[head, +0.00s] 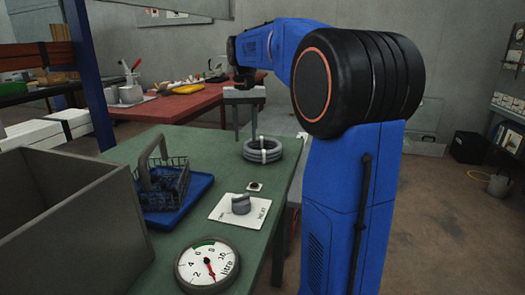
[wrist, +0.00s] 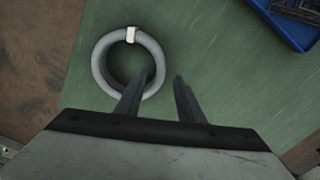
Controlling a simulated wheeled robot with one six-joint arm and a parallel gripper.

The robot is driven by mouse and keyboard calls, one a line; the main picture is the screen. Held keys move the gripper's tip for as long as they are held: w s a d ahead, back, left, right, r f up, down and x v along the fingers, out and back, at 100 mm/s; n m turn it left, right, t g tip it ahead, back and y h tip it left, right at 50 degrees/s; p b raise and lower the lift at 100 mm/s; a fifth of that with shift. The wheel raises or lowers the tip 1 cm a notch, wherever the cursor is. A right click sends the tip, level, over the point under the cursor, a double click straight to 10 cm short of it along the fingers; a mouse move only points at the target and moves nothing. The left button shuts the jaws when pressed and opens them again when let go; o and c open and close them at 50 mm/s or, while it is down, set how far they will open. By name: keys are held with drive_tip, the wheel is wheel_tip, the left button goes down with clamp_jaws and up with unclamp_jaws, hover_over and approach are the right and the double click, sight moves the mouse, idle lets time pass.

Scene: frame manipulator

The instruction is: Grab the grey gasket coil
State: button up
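The grey gasket coil (head: 262,150) lies flat on the green table, toward its right edge in the head view. It is a ring of stacked grey loops with pale ties. In the wrist view the coil (wrist: 100,70) sits at upper left, with one white tie at its top. My gripper (wrist: 154,90) is open and empty, its two fingers apart. The left finger overlaps the coil's lower right part in the picture; whether it touches cannot be told. In the head view the fingers are hard to make out, at the end of my arm above and behind the coil.
The green table (head: 225,150) also holds a wire basket (head: 165,183) on a blue tray (head: 190,195), a knob on a white card (head: 232,212), a round gauge (head: 208,265) and a grey bin (head: 75,225). A red table (head: 185,104) stands behind. Bare green surface surrounds the coil.

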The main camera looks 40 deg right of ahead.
sight(247, 144)
wheel_tip(247, 144, down, 5)
drive_tip(key=shift+d+r, duration=0.1)
drive_tip(key=shift+d, duration=0.05)
clamp_jaws()
drive_tip(key=shift+r, duration=0.1)
